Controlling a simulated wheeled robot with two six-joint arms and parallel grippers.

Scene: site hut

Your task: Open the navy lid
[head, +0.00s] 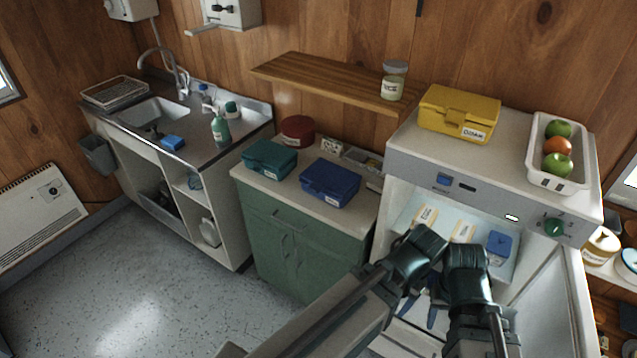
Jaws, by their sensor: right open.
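The navy box with its navy lid (330,178) sits on the pale top of the green cabinet, with a white label on its front. The lid looks shut. My right gripper (421,305) is low in front of the open fridge, partly hidden behind my dark arm links. Its fingers are apart and hold nothing that I can see. It is below and to the right of the navy box, well apart from it. My left gripper is not in view.
A teal box (270,158) stands left of the navy one, with a dark red round tin (297,129) behind. A wooden shelf (325,82) overhangs the back. A yellow box (459,112) and a fruit tray (535,178) stand on the fridge. A blue box (499,246) is inside it.

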